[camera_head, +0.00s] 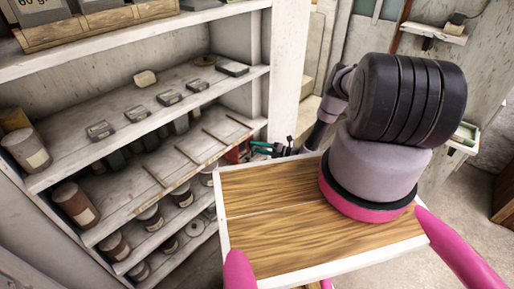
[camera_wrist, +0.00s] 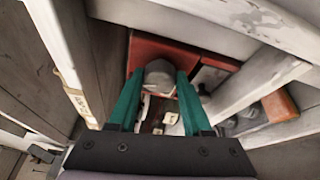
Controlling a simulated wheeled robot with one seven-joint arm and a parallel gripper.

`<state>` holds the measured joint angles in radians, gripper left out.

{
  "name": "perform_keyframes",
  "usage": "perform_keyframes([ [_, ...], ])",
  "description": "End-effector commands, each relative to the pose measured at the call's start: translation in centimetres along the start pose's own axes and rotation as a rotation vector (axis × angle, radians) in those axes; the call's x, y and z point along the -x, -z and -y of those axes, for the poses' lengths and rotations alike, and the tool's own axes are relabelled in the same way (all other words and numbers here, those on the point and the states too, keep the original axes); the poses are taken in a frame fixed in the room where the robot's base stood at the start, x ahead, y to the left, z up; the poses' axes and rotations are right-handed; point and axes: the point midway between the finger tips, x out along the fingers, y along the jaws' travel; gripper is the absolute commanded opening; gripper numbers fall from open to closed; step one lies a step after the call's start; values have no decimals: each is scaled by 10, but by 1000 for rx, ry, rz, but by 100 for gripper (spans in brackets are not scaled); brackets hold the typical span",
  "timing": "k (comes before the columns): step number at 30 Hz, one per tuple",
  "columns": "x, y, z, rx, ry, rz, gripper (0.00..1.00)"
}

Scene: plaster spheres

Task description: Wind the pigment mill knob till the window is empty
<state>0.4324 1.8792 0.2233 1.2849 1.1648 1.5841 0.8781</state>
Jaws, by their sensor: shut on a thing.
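The pigment mill appears to be the red box (camera_wrist: 150,48) in the wrist view, set among pale boards. A rounded grey knob (camera_wrist: 159,73) stands in front of it. My gripper (camera_wrist: 159,80) has its two green fingers on either side of the knob and is shut on it. Whitish and dark bits (camera_wrist: 155,110) show below the knob between the fingers; I cannot tell whether they belong to a window. In the head view my gripper (camera_head: 267,148) is small beside the shelf's right end, with a bit of the red box (camera_head: 236,154) to its left. The knob is hidden there.
A white shelf unit (camera_head: 150,113) fills the left of the head view, with brown jars (camera_head: 75,203) and small dark blocks (camera_head: 168,97) on its boards. In the wrist view a pale board (camera_wrist: 258,92) slants close by the right finger, with a brown block (camera_wrist: 280,105) beyond.

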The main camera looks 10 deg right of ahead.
Motion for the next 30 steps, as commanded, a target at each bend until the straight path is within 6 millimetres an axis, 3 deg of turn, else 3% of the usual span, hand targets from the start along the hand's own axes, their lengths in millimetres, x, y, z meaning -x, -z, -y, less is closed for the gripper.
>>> perform_keyframes([
  [15,1,1,4,-400,-161,20,0],
  [30,0,1,5,-548,-221,26,0],
])
